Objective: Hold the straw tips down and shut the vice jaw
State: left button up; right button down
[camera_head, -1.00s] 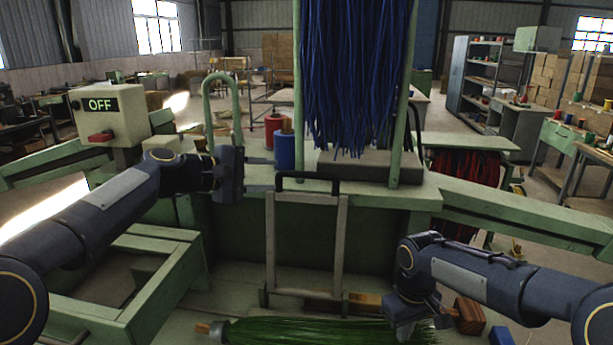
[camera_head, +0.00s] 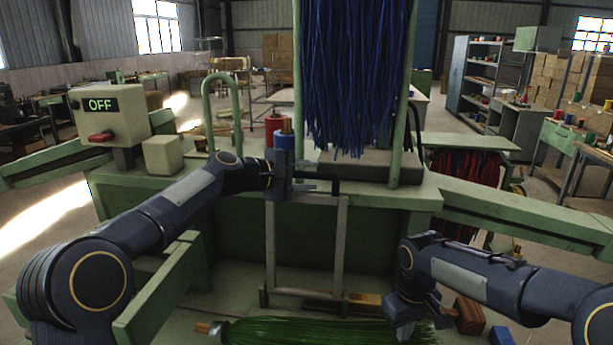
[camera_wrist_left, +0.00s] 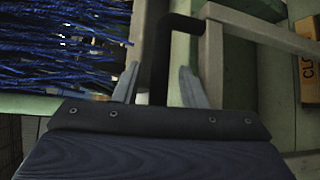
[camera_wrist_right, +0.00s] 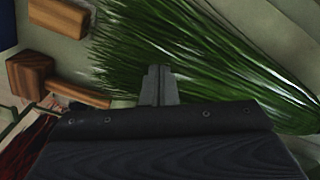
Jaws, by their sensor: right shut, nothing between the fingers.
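The green straw bundle (camera_head: 310,331) lies at the front on the bench with its metal-and-wood handle to the left. My right gripper (camera_head: 432,325) is shut and empty at the bundle's right end; in the right wrist view its closed fingertips (camera_wrist_right: 158,80) are over the green straw (camera_wrist_right: 200,45). Whether they press on it I cannot tell. A grey upright frame (camera_head: 342,240) with a black handle stands behind the bundle. My left gripper (camera_head: 325,188) is open at that handle. In the left wrist view the black handle (camera_wrist_left: 162,55) lies between its parted fingers (camera_wrist_left: 160,88).
Blue straw (camera_head: 355,80) hangs above the bench behind the left gripper. Red and blue spools (camera_head: 284,150) stand beside it. A box marked OFF (camera_head: 105,115) stands at left.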

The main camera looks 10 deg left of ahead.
pick_arm(q)
grip_shut()
